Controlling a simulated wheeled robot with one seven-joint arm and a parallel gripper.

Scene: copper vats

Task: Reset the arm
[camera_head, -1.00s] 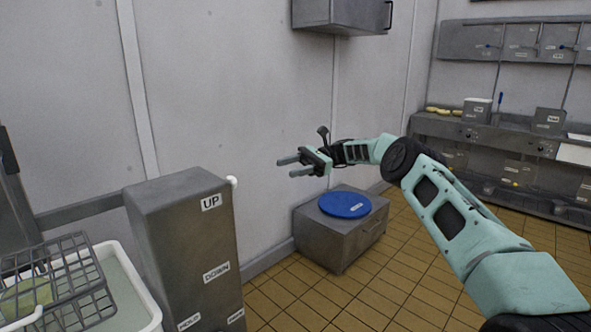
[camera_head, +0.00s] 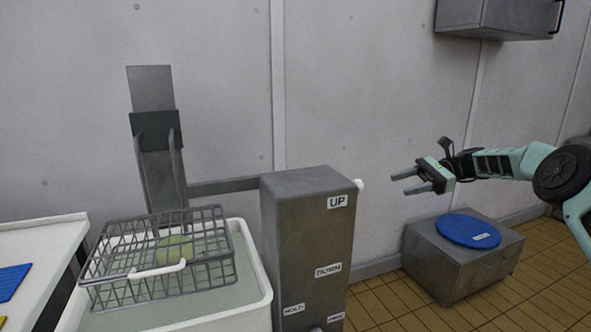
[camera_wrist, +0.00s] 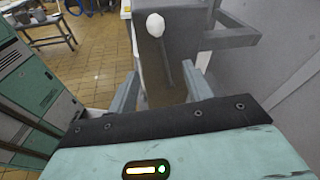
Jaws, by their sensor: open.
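My gripper (camera_head: 408,181) is held in the air at the right of the head view, with its fingers pointing left. It is open, with nothing between the fingers. It is to the right of the grey lever box (camera_head: 308,240) labelled UP and DOWN, and apart from it. In the wrist view my gripper (camera_wrist: 160,85) also shows spread fingers, with a white knob (camera_wrist: 155,25) on a lever beyond them.
A wire basket (camera_head: 160,258) holding a pale green item sits over a white vat (camera_head: 258,312) at left. A low grey cabinet (camera_head: 440,268) with a blue disc (camera_head: 468,230) stands below my gripper. A wall cabinet (camera_head: 495,15) hangs above. Tiled floor is clear at lower right.

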